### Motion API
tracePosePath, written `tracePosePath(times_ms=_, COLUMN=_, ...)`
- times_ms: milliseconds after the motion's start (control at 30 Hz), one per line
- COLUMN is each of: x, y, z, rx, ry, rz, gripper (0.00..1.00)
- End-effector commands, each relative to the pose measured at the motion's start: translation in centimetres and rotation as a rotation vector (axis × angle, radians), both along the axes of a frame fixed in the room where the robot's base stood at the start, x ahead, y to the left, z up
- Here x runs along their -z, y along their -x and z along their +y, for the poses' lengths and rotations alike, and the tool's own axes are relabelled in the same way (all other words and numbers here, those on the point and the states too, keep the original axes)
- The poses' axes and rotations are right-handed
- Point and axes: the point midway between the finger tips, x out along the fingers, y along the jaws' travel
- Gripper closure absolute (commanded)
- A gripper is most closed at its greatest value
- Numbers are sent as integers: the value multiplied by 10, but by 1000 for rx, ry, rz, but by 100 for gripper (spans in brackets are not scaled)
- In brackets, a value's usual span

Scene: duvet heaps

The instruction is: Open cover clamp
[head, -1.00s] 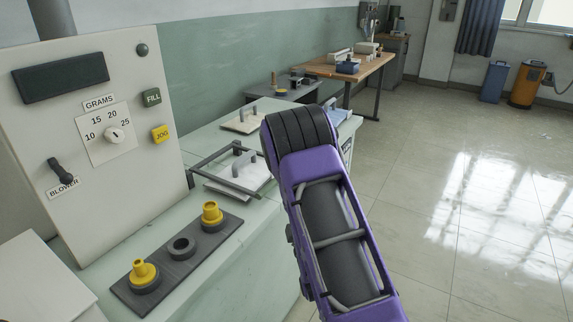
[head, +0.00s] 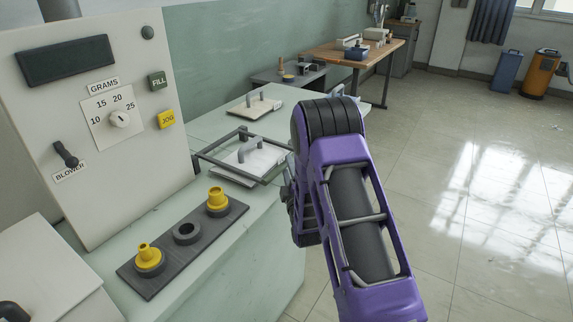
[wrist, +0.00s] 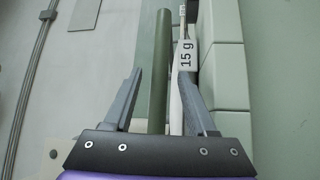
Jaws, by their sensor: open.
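A dark grey bar frame (head: 208,158) lies on the pale green bench around a white pad with a grey arched handle (head: 252,150); I cannot tell for sure whether this is the cover clamp. In the wrist view, my gripper (wrist: 162,76) is open, with its two grey fingers apart. A dark green post (wrist: 161,60) shows between the fingers, and a white tag reading "15 g" (wrist: 186,54) is by the right finger. I cannot tell whether either touches a finger. In the head view, my purple arm hides most of the gripper.
A white control panel (head: 95,190) with a blower lever (head: 66,155) and dial stands at left. A grey plate (head: 160,268) with yellow nozzles (head: 217,199) lies on the bench. A second pad with a handle (head: 255,107) is farther back.

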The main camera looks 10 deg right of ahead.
Motion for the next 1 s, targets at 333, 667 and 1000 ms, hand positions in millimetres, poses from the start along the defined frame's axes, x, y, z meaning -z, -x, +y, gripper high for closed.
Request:
tracePosePath(times_ms=333, x=-4, y=-26, z=1, rx=0, ry=0, rz=-1, gripper=43)
tracePosePath(times_ms=667, x=-4, y=-26, z=1, rx=0, ry=0, rz=0, gripper=65)
tracePosePath(times_ms=1000, x=-4, y=-26, z=1, rx=0, ry=0, rz=0, gripper=100)
